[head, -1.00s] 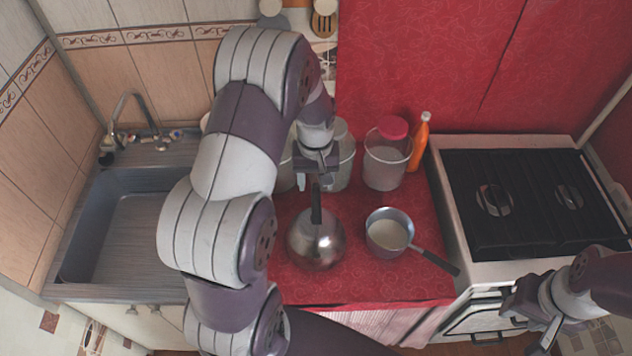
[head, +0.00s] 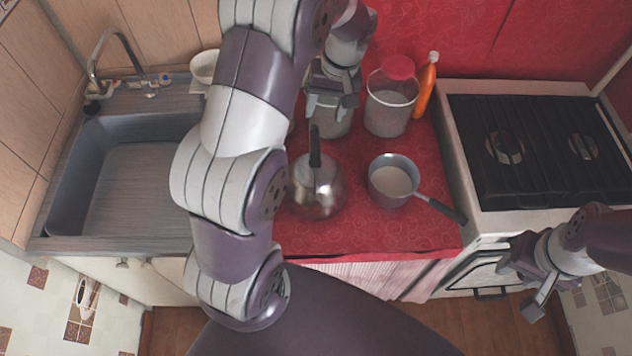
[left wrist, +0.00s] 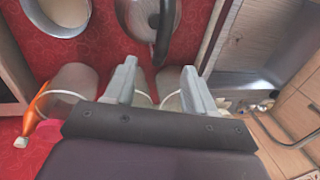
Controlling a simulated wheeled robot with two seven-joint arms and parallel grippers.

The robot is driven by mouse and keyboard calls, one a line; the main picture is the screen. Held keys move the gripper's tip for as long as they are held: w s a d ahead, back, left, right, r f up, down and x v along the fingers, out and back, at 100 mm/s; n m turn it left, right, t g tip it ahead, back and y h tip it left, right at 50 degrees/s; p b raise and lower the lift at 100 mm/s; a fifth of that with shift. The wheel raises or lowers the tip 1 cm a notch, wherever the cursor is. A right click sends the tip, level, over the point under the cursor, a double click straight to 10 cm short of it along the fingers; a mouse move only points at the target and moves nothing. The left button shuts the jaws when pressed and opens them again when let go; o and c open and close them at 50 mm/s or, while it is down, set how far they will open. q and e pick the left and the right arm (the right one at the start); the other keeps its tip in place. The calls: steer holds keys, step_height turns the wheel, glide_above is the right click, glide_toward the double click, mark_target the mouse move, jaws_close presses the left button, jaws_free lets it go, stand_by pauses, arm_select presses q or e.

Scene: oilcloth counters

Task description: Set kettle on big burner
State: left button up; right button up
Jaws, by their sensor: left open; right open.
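The metal kettle (head: 317,190) with a black handle stands upright on the red counter, left of the saucepan. In the left wrist view the kettle (left wrist: 143,14) and its dark handle (left wrist: 165,38) are at the top, beyond my fingertips. My left gripper (head: 332,108) is open and empty, just behind the kettle handle and apart from it. Its two fingers (left wrist: 160,82) show spread in the left wrist view. The stove (head: 540,148) at right has a left burner (head: 505,147), which looks larger, and a right burner (head: 583,147). My right gripper (head: 522,288) is open and empty in front of the stove.
A saucepan (head: 391,182) with pale contents stands between kettle and stove, its handle pointing towards the stove front. Behind are a clear container with red lid (head: 390,105) and an orange bottle (head: 427,86). A sink (head: 130,185) lies left. Both burners are bare.

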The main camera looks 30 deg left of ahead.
mark_target(316, 140)
arm_select(q)
steer(key=s+f, duration=0.1)
steer(key=s+f+p, duration=0.1)
steer(key=f, duration=0.1)
steer(key=shift+a, duration=0.2)
steer(key=f, duration=0.4)
steer(key=shift+w+a+f+p, duration=0.1)
steer(key=shift+w+a+p, duration=0.1)
steer(key=shift+a+p, duration=0.2)
steer(key=f+p, duration=0.1)
steer(key=f, duration=0.1)
steer(key=s+f, duration=0.1)
steer(key=f, duration=0.1)
steer(key=shift+s+p, duration=0.2)
steer(key=shift+p, duration=0.15)
steer(key=shift+a+f, duration=0.1)
steer(key=shift+f, duration=0.25)
steer(key=shift+w+f, duration=0.1)
steer(key=shift+f, duration=0.05)
jaws_close()
arm_select(e)
steer(key=r, duration=0.3)
steer(key=shift+s+r, duration=0.2)
steer(key=shift+r, duration=0.2)
arm_select(q)
steer(key=shift+w+a, duration=0.1)
